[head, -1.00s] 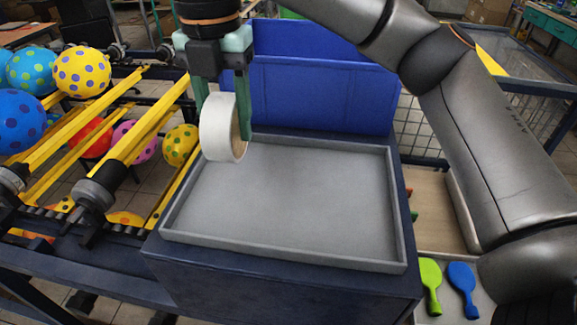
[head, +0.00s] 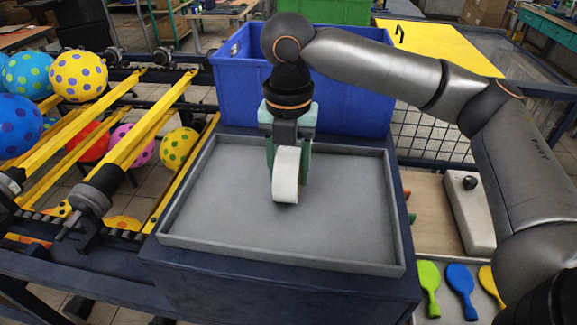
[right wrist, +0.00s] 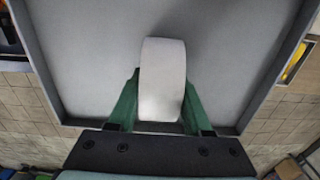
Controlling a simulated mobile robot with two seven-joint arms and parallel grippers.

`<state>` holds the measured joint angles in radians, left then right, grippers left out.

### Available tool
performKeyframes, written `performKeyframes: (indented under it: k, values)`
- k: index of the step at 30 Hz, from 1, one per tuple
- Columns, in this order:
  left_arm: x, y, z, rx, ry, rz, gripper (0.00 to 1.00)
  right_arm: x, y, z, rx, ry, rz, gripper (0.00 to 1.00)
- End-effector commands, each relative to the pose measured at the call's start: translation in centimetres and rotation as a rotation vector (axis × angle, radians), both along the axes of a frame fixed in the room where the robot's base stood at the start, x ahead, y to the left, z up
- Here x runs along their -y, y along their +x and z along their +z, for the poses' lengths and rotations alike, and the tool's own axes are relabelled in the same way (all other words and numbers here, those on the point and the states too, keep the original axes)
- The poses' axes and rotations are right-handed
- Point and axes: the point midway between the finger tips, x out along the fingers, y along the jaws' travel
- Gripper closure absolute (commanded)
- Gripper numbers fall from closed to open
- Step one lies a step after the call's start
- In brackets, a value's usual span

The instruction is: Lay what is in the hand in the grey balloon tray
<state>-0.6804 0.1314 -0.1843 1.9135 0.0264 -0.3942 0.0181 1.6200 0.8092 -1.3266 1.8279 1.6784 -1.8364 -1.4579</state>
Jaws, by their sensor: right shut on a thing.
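My right gripper (head: 287,165) is shut on a white roll of tape (head: 285,178). The roll stands on edge between the green fingers, over the middle of the grey balloon tray (head: 345,246). In the right wrist view the roll (right wrist: 162,80) sits between both fingers (right wrist: 158,100), with the tray floor (right wrist: 95,60) behind it. I cannot tell whether the roll touches the tray floor. The rest of the tray is empty. My left gripper is not in view.
A blue crate (head: 350,100) stands right behind the tray. Yellow rails (head: 140,130) with spotted balloons (head: 78,76) run on the left.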

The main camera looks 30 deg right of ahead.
Motion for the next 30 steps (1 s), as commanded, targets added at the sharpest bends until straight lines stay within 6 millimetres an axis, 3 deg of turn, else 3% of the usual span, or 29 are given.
performKeyframes:
  k: [8,9,16,26,30]
  values:
    - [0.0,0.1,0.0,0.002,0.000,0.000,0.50,0.0,0.0,-0.2,0.001,-0.001,0.000,1.00]
    - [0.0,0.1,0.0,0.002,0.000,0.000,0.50,0.0,0.0,-0.2,0.002,0.000,0.000,0.46]
    - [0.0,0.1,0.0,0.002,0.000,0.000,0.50,0.0,0.0,-0.2,0.001,-0.001,0.000,0.21]
    - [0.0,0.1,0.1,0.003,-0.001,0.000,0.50,0.0,0.0,0.2,0.002,0.000,0.000,0.21]
    - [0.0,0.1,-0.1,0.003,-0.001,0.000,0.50,-0.1,0.1,2.2,0.006,0.001,0.000,0.21]
